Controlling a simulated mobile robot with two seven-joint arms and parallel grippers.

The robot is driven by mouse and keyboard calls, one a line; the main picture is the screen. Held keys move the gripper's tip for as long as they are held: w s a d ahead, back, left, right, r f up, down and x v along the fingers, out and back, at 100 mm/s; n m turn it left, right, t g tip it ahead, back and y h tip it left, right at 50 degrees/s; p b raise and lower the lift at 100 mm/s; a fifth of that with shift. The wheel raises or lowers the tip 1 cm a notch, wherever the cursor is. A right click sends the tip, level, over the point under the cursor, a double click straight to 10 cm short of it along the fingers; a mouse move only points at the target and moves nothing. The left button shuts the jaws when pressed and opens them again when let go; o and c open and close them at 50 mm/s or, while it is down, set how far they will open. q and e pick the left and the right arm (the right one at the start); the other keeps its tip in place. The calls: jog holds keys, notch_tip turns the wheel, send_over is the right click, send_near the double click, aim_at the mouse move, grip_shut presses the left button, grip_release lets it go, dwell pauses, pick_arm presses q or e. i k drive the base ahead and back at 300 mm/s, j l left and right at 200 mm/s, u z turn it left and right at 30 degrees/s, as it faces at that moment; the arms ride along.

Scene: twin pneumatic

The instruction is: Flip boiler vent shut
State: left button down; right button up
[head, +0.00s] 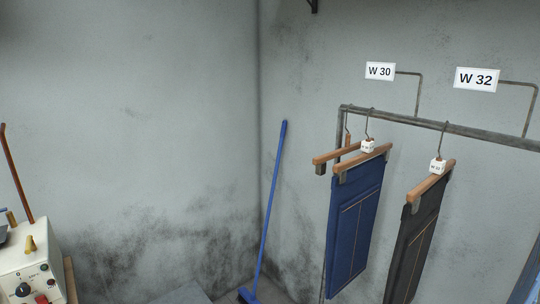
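No boiler vent can be made out in the head view. A cream-white machine box (32,270) stands at the lower left, cut off by the frame edge. Its front has a dark round knob (23,290) and small red and dark controls. I cannot tell whether this box is the boiler. Neither of my grippers is in view.
A metal rail (440,127) on the right carries blue trousers (354,225) and dark trousers (413,245) on wooden hangers. Signs W 30 (380,71) and W 32 (477,79) stand above it. A blue broom (268,205) leans in the wall corner.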

aim_at(30, 245)
jog(key=u, duration=1.5)
